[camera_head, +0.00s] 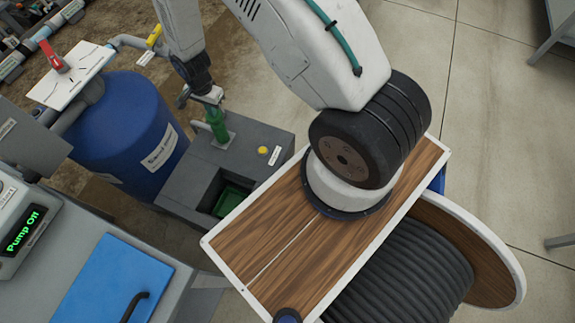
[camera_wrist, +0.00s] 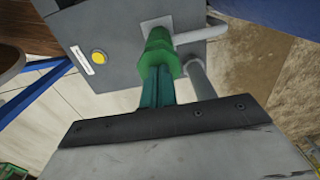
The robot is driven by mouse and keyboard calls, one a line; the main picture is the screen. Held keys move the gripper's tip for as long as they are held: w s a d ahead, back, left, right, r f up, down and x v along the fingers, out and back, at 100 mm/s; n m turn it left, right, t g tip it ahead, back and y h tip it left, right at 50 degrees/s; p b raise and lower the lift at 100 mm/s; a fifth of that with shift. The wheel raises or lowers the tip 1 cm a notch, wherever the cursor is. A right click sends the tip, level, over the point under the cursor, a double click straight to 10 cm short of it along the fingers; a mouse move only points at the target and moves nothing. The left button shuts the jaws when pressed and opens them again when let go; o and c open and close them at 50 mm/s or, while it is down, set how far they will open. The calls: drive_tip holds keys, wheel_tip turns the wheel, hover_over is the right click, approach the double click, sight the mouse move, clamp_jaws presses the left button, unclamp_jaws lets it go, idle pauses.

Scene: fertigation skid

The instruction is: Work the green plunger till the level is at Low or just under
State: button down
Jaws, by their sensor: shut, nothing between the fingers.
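The green plunger (camera_head: 217,124) stands upright on the grey box (camera_head: 253,140) in the head view. I can make out no level or Low mark in either view.
A blue barrel (camera_head: 130,135) stands left of the grey box. A yellow button (camera_head: 263,150) is on the box top, and an open recess with a green bin (camera_head: 232,200) is in front. A display (camera_head: 22,232) reads "Pump Off". A grey pipe (camera_wrist: 203,32) runs beside the plunger.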

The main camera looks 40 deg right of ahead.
drive_tip(key=shift+f, duration=0.7)
drive_tip(key=shift+r, duration=3.65)
